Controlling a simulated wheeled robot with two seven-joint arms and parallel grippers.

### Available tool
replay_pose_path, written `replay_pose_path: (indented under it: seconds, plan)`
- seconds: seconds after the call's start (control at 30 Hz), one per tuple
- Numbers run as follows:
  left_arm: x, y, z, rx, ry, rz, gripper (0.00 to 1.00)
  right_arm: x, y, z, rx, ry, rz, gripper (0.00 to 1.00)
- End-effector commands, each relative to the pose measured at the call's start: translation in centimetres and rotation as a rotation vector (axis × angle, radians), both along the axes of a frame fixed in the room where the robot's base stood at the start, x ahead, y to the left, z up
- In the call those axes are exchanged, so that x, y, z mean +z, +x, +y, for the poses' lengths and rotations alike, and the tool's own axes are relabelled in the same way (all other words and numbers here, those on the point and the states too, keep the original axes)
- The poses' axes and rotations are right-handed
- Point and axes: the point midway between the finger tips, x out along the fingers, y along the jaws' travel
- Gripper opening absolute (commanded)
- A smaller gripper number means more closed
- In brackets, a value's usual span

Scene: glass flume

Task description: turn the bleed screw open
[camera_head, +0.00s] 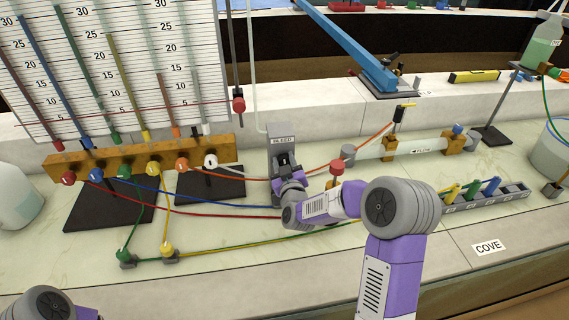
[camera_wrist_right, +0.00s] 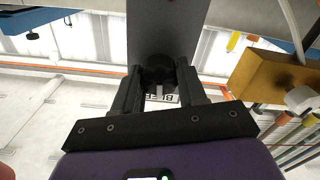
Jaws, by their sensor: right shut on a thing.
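The grey bleed block (camera_head: 281,131), with its bleed label, stands upright at the middle of the bench. My right gripper (camera_head: 286,174) is in front of it and hides much of its lower part. In the right wrist view, the two dark fingers of my right gripper (camera_wrist_right: 158,84) are shut on the dark round bleed screw (camera_wrist_right: 158,66), one on each side. A small pale mark shows below the screw, and part of the bleed label is visible between the fingers. Only a link of my left arm shows at the lower left; its gripper is out of view.
An orange manifold (camera_head: 105,163) with coloured knobs stands left of the block, under a scaled board (camera_head: 185,60). Red, blue, green and yellow tubes run across the bench close to my right arm. A clear pipe (camera_head: 400,147) and a grey tray (camera_head: 470,200) lie to the right.

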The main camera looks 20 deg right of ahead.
Motion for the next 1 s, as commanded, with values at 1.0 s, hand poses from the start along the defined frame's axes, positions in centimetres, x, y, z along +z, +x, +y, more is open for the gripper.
replay_pose_path:
  seconds: [1.0]
  plan:
    - [-0.61, 0.01, 0.00, 0.000, 0.000, 0.000, 0.43, 0.00, 0.08, 0.29, 0.003, -0.913, 0.234, 0.11]
